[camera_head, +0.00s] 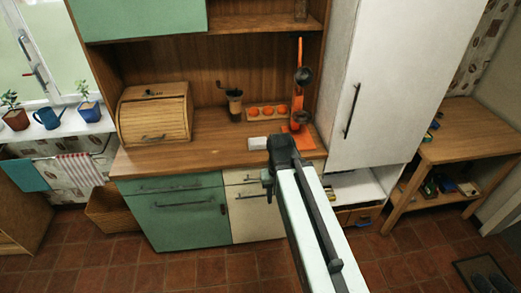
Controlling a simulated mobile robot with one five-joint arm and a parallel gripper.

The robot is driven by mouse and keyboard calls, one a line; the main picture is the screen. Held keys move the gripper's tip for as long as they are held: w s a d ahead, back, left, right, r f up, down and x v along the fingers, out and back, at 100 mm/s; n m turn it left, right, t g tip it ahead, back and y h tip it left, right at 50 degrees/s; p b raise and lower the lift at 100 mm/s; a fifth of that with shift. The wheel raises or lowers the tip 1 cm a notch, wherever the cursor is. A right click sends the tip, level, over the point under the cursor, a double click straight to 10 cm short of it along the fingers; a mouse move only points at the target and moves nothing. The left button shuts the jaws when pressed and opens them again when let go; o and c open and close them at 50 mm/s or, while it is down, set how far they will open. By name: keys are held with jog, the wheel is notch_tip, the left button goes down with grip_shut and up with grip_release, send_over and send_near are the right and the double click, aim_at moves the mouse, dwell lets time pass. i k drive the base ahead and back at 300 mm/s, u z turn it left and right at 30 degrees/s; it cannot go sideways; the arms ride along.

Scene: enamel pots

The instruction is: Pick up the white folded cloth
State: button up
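A small white flat block (258,143), which looks like the folded cloth, lies on the wooden counter (190,155) near its front edge. My arm reaches up from the bottom right to a dark joint just right of the white cloth. My gripper (268,184) seems to be the dark part hanging below that joint, in front of the cream drawers. Its fingers are too small and too hidden to read. The cloth appears apart from it.
A bread box (155,118), a coffee grinder (234,104), a holder with orange items (267,112) and an orange stand (299,100) are on the counter. A tall white cabinet (385,80) stands at right. A striped towel (78,168) hangs at left.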

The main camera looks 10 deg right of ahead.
aim_at(259, 142)
jog(key=u, duration=0.4)
jog(key=i, duration=1)
jog(key=u, duration=0.85)
jog(key=i, duration=0.6)
jog(key=u, duration=0.3)
jog(key=k, duration=0.9)
jog(key=u, duration=0.2)
jog(key=i, duration=0.95)
jog(key=z, duration=0.1)
